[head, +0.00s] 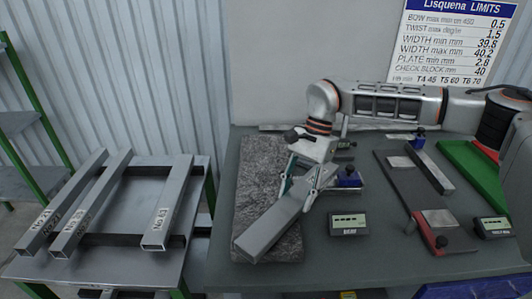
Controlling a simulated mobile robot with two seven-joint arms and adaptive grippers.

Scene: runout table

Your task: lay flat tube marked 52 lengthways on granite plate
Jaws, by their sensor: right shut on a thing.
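A grey flat tube (270,226) lies slantwise over the speckled granite plate (258,160), its near end toward the plate's front left and its far end toward the back right. I cannot read a number on it. My right gripper (302,186) is shut on this tube near its far end, the arm coming in from the right. I cannot tell whether the tube touches the plate or hangs just above it. My left gripper is not in view.
A side table (190,260) at left bears several marked tubes (168,208). Right of the plate are a blue-topped gauge (349,178), a display (348,225), a dark fixture (408,185), another display (494,228) and a green tray (478,182). A limits board (450,45) hangs behind.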

